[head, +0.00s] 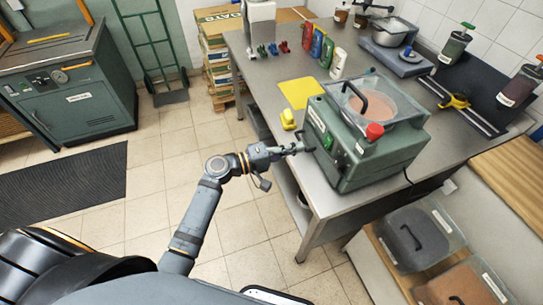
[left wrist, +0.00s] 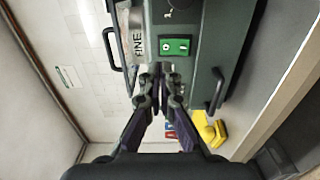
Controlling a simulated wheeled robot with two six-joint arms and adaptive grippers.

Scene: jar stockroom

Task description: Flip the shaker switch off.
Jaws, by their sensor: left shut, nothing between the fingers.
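The shaker (head: 365,130) is a green box-shaped machine with a clear lid, a black handle and a red knob, on the steel bench. Its front panel fills the upper part of the left wrist view (left wrist: 228,60). The shaker switch (left wrist: 175,46) is a green rocker with white marks, beside a "FINE" label. Which side of the rocker is pressed in, I cannot tell. My left gripper (head: 302,147) is shut and empty in front of the panel. In the left wrist view its fingertips (left wrist: 160,82) are just below the switch; contact cannot be told. My right gripper is not in view.
The steel bench (head: 265,85) carries a yellow mat (head: 300,92), several bottles and a scale (head: 400,62). A yellow object (head: 288,119) lies near the bench's front edge, left of the shaker. Lidded bins (head: 420,235) stand at the lower right. The tiled floor (head: 150,180) is largely clear.

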